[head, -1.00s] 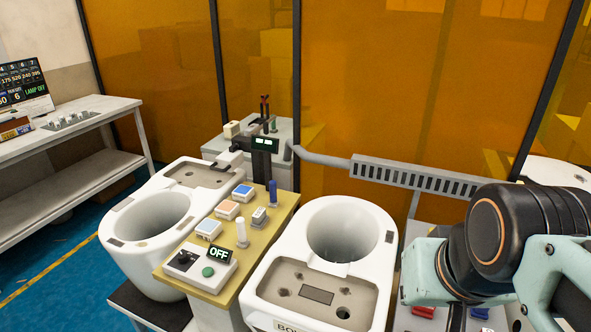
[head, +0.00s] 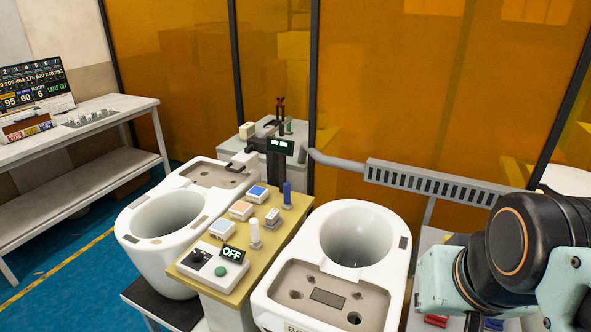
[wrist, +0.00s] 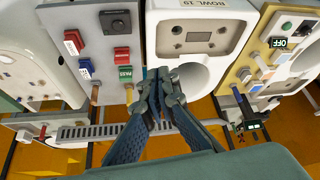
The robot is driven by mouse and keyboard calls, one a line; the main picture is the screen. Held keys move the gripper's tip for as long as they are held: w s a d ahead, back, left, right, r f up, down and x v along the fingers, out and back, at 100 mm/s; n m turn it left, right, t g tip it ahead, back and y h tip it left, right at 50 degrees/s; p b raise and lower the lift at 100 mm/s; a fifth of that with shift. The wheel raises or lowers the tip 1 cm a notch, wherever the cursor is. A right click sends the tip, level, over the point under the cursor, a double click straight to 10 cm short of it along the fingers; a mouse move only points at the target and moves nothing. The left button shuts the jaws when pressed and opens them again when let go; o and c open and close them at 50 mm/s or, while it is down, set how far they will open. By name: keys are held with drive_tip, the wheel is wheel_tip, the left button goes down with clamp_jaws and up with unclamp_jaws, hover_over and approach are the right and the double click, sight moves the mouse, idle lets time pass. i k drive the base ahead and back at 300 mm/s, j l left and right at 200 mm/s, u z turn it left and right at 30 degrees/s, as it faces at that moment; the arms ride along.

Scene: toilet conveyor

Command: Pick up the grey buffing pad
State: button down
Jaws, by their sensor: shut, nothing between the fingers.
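Three small square pads lie in a row on the tan-topped stand (head: 250,259) in the head view. The nearest has a pale grey-blue top (head: 222,229) and looks like the grey buffing pad. The middle pad is orange (head: 240,209) and the far one is blue (head: 258,192). My gripper (wrist: 163,76) shows in the wrist view, shut and empty, in front of a white toilet bowl. It is well apart from the stand, which shows at the right of that view. In the head view only my arm shows at the right; the gripper is hidden or out of frame.
White bowls stand left (head: 167,213) and right (head: 356,236) of the stand. A grey slotted rail (head: 430,183) runs behind.

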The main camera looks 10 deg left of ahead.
sight(272, 220)
drive_tip(key=i+j+z, duration=0.15)
drive_tip(key=j+z, duration=0.2)
drive_tip(key=j, duration=0.7)
drive_tip(key=j+z, duration=0.3)
drive_tip(key=j, duration=0.75)
